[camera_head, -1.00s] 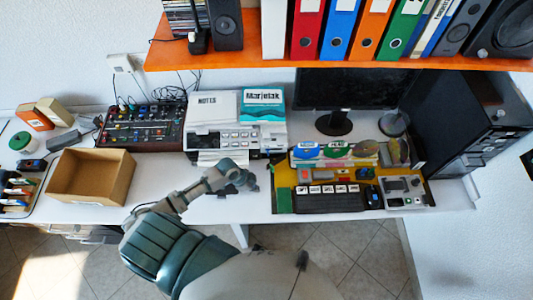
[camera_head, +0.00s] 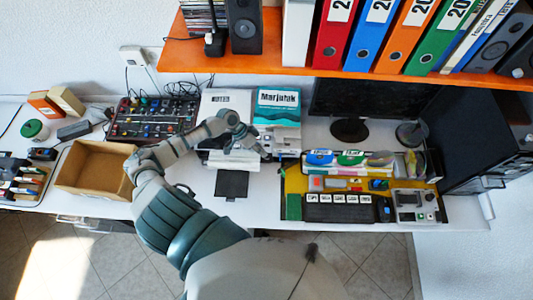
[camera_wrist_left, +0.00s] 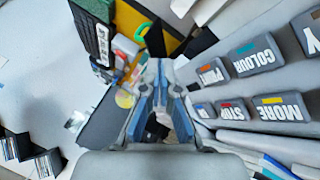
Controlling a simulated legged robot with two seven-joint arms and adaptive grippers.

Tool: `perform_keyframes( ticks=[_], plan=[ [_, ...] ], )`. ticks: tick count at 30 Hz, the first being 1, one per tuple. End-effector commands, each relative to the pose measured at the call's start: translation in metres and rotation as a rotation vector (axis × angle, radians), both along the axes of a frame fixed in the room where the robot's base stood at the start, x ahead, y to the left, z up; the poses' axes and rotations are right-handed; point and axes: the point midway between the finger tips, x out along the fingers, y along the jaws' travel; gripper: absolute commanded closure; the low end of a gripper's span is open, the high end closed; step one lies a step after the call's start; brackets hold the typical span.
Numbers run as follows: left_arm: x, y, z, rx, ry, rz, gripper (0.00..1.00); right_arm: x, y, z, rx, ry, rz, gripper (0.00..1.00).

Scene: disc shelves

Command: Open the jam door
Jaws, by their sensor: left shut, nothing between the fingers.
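The printer (camera_head: 216,141) is a white machine at the back middle of the desk, with papers on top. In the head view a dark flat panel (camera_head: 232,184), which looks like the jam door, lies folded down at its front. My left gripper (camera_head: 262,152) is shut and empty over the printer's front. In the wrist view its fingers (camera_wrist_left: 160,85) are beside the buttons, including STOP (camera_wrist_left: 233,109) and COLOUR (camera_wrist_left: 256,58). The gripper hides part of the printer front.
An open cardboard box (camera_head: 88,187) stands left of my arm. A mixer (camera_head: 150,121) sits behind it. A yellow tray (camera_head: 292,185) with several items is to the right. The orange shelf (camera_head: 280,64) with binders overhangs the back.

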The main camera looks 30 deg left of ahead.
Motion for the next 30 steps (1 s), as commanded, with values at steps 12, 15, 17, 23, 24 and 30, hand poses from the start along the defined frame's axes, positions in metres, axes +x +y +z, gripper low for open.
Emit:
perform_keyframes(
  ticks=[12,15,17,23,24,30],
  plan=[
    [0.010,-0.046,-0.055,0.001,0.001,-0.001,1.00,-0.006,0.002,0.005,0.003,0.007,-0.001,1.00],
    [0.011,-0.048,-0.063,0.002,-0.001,-0.002,1.00,-0.005,0.002,0.005,0.003,0.007,-0.001,1.00],
    [0.011,-0.049,-0.065,0.001,-0.001,0.000,1.00,-0.005,0.002,0.005,0.002,0.006,-0.001,1.00],
    [0.012,-0.049,-0.067,0.001,-0.002,-0.001,1.00,-0.004,0.000,0.005,0.000,0.005,-0.001,1.00],
    [0.012,-0.049,-0.067,0.001,0.000,-0.001,1.00,-0.004,0.000,0.005,0.000,0.005,-0.001,1.00],
    [0.012,-0.050,-0.067,0.001,0.000,0.000,1.00,-0.004,0.000,0.006,0.000,0.005,-0.001,1.00]
  ],
)
